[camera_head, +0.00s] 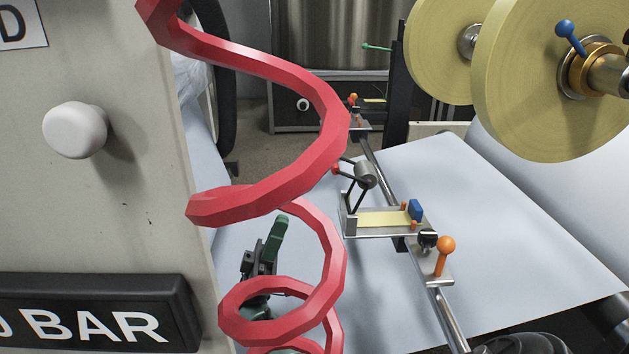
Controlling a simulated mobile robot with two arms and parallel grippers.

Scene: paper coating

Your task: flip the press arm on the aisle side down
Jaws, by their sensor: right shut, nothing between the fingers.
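A press arm with a grey roller (366,174), thin black links and a red knob (336,169) stands raised above a metal bracket plate (349,226) with a yellow strip (382,219). The bracket sits on a metal rail (378,172). A similar smaller unit with an orange knob (353,98) is at the far end of the rail. My right gripper (279,230), black with green fingers, is shut and empty, left of and lower than the near bracket in the picture, apart from it. A red coil partly hides it. My left gripper is not in view.
A red coiled hose (335,115) crosses the view in front of the gripper. A grey panel (100,200) with a white knob fills the left. An orange-knobbed lever (446,245) stands beside the bracket. White paper (505,240) runs underneath; yellow rolls (540,75) hang at upper right.

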